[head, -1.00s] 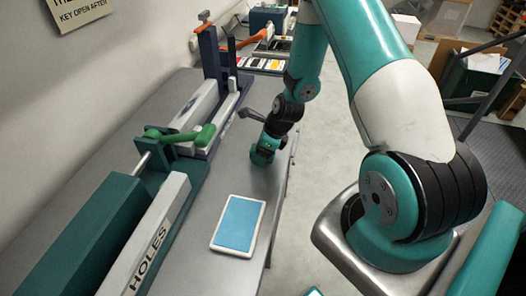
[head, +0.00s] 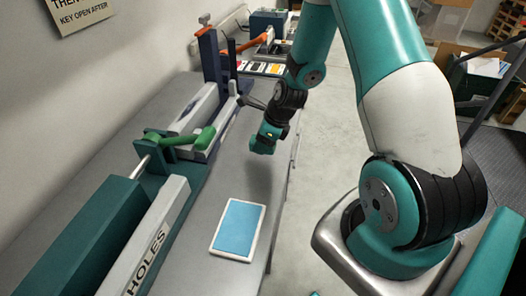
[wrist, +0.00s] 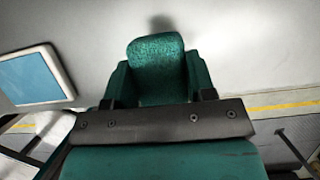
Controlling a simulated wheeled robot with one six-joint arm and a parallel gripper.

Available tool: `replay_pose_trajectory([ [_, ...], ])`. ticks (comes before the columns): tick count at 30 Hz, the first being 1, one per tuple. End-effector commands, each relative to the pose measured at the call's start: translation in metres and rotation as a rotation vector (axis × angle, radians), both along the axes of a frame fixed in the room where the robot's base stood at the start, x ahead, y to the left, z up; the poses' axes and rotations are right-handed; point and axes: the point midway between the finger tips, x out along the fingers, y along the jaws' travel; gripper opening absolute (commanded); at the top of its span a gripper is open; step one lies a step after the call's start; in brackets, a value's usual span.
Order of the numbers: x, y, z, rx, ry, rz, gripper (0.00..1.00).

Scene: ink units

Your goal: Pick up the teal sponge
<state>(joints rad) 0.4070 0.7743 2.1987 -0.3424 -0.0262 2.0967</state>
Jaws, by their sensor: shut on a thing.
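The teal sponge (wrist: 157,66) shows in the middle of the wrist view, a rough-textured block with a rounded edge. My gripper (wrist: 158,82) is shut on it, with one teal finger against each side. A soft shadow lies on the grey bench beyond the sponge, apart from it, so it appears held above the surface. In the head view my gripper (head: 264,142) is at the end of the arm, over the right part of the bench; the sponge cannot be told apart from the teal gripper there.
A blue panel with a white frame (head: 238,229) lies on the grey bench (head: 226,180). A long fixture with a green handle (head: 190,138) and a bar marked HOLES (head: 150,247) runs along the left. Open floor (head: 330,130) is to the right. Coloured pieces sit in a tray (head: 262,68) at the back.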

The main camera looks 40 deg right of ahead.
Motion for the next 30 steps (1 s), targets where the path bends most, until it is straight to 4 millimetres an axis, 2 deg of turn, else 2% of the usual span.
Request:
replay_pose_trajectory([
  [3,0.001,0.0,0.036,-0.004,-0.009,0.001,0.28],
  [9,0.001,0.0,0.094,-0.004,-0.008,0.0,0.28],
  [15,0.0,0.0,0.134,-0.002,-0.004,-0.001,0.28],
  [21,0.0,0.0,0.151,0.0,-0.001,0.0,0.28],
  [29,0.0,0.0,0.152,0.0,0.0,0.0,0.28],
  [30,0.0,0.0,0.152,0.0,0.0,0.0,0.48],
])
